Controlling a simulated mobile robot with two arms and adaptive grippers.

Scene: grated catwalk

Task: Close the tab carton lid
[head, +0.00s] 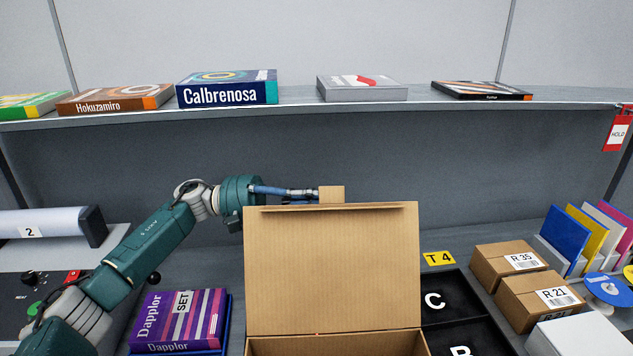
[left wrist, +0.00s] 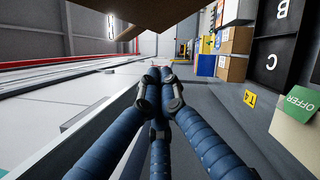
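The tab carton (head: 335,345) stands open at the bottom middle of the head view. Its brown lid (head: 332,270) stands upright at the back, with a small tab (head: 331,194) at its top edge. My left gripper (head: 310,193) reaches in from the left just above the lid's top edge, and the tab hides its fingertips. In the left wrist view the gripper's fingers (left wrist: 160,76) are drawn together with nothing visible between them. A brown piece, apparently the lid (left wrist: 155,14), shows above them. I cannot tell whether they touch it. My right gripper is not in view.
A purple Dapplor box (head: 180,320) lies left of the carton. Black bins (head: 447,318) and small brown boxes (head: 508,263) stand to the right. A shelf (head: 300,112) with several flat boxes runs across behind. A green sign (left wrist: 302,103) shows in the wrist view.

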